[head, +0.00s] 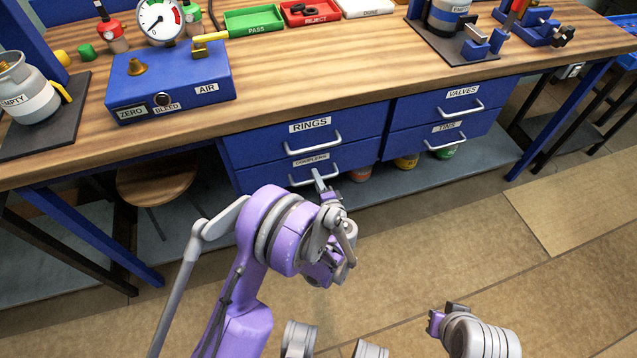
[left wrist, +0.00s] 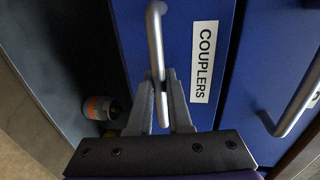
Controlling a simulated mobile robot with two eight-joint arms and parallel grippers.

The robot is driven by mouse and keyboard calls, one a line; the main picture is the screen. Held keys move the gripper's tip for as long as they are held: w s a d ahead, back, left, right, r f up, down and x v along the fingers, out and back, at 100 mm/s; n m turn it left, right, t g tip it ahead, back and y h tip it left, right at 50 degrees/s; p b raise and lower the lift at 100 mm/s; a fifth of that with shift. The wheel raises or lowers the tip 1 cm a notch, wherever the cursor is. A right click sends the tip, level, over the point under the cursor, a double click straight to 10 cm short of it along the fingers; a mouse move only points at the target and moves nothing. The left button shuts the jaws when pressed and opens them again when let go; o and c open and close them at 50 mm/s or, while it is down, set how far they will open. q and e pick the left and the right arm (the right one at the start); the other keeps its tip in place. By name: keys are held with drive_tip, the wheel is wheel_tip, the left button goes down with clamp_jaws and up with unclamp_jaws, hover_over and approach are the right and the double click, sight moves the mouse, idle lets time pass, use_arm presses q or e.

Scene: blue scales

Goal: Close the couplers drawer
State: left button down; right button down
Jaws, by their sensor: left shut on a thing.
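The couplers drawer (head: 345,158) is the blue lower-left drawer under the workbench. Its white label reads COUPLERS in the left wrist view (left wrist: 203,65). The drawer's grey bar handle (left wrist: 156,38) stands off its front. My left gripper (head: 321,183) is at this handle. In the left wrist view its two fingers (left wrist: 160,98) are shut on the handle bar, one on each side. I cannot tell whether the drawer sticks out a little or is flush. My right gripper (head: 448,312) is low at the right, away from the drawers; its jaw opening is not clear.
The rings drawer (head: 260,145) is directly above, with its own handle (head: 314,144). The valves drawer (head: 435,108) and tins drawer (head: 410,143) are at the right. A round stool (head: 155,185) stands left under the bench (head: 300,85). Floor in front is clear.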

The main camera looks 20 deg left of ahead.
use_arm(q)
drive_tip(key=shift+w+a, duration=0.1)
drive_tip(key=c, duration=0.8)
unclamp_jaws()
drive_tip(key=shift+c, duration=0.2)
drive_tip(key=v, duration=1)
drive_tip(key=shift+s+d+p, duration=0.2)
drive_tip(key=shift+s+p, duration=0.1)
drive_tip(key=shift+p, duration=0.05)
drive_tip(key=shift+r, duration=0.1)
